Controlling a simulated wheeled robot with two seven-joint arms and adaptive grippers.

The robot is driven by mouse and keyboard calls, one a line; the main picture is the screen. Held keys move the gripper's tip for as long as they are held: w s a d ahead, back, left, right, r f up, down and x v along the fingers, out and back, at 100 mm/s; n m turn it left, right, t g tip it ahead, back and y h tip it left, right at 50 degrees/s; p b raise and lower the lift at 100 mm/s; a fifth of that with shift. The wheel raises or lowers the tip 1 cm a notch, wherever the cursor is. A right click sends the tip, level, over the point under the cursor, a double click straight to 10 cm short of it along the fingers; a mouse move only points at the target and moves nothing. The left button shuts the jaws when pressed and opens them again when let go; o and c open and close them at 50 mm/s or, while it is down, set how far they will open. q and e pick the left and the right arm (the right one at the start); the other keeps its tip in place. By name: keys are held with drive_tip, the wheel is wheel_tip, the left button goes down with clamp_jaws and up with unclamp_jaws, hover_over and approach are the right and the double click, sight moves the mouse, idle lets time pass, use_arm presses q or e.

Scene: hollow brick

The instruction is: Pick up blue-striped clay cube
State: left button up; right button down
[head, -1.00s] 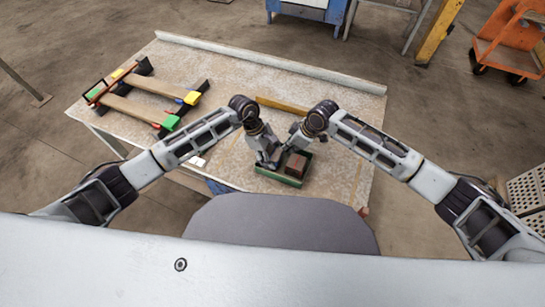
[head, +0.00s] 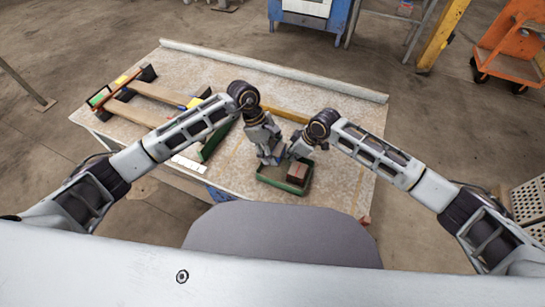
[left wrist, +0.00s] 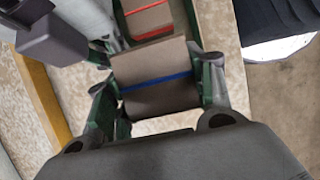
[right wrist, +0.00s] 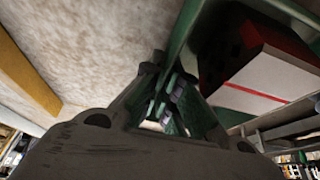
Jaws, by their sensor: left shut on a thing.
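The blue-striped clay cube (left wrist: 160,98) is brown with a blue band and shows in the left wrist view between the green-padded fingers. My left gripper (left wrist: 165,88) is shut on it. In the head view my left gripper (head: 272,158) is over the left part of the green tray (head: 268,181), and I cannot make out the cube there. My right gripper (head: 300,149) is by the tray's far side. In the right wrist view its fingers (right wrist: 166,85) are close together near the tray rim; whether they hold anything is unclear.
A brown block (head: 298,173) lies in the tray; the left wrist view shows a red-striped block (left wrist: 150,17) beyond the cube. A wooden rack with coloured ends (head: 150,105) stands at the table's left. A yellow strip (head: 290,115) lies behind the grippers. The table's right side is clear.

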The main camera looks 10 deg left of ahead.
use_arm(q)
drive_tip(key=shift+r, duration=1.1)
use_arm(e)
drive_tip(key=c, duration=1.6)
unclamp_jaws()
drive_tip(key=shift+o, duration=0.2)
drive_tip(key=shift+r, duration=0.1)
drive_tip(key=v, duration=1.2)
